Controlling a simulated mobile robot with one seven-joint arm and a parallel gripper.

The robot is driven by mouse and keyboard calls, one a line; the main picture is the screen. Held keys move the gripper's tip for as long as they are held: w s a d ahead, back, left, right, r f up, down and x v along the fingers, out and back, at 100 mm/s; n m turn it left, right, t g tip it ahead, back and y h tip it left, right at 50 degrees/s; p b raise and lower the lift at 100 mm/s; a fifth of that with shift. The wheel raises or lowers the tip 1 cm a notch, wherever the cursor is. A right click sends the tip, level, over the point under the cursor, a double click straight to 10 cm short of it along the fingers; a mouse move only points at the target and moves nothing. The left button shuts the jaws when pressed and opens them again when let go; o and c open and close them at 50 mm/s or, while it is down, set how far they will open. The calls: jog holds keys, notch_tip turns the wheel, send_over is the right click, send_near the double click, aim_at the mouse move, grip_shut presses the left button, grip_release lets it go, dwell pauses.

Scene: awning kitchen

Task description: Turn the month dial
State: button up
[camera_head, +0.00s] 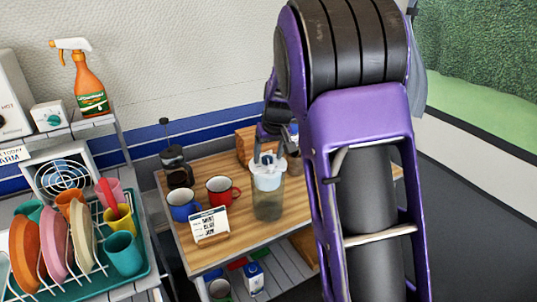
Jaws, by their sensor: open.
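A clear container with a white lid (267,177), like a filter jug, stands on the wooden table (228,243). Its body (268,205) looks greenish and see-through. No month dial can be made out clearly; a small bluish-white part shows on top of the lid, partly behind my fingers. My gripper (267,159) is open and points down at the top of this lid, its fingertips at or just above it. I cannot tell whether they touch it.
Left of the jug stand a red mug (222,190), a blue mug (184,207), a small sign (208,227) and a French press (177,167). A wooden box (245,145) is behind. A dish rack (88,250) and spray bottle (89,85) are farther left.

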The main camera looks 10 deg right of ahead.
grip_shut()
jog(key=shift+r+m+p, duration=0.1)
jog(key=shift+m+p, duration=0.2)
jog(key=shift+p, duration=0.1)
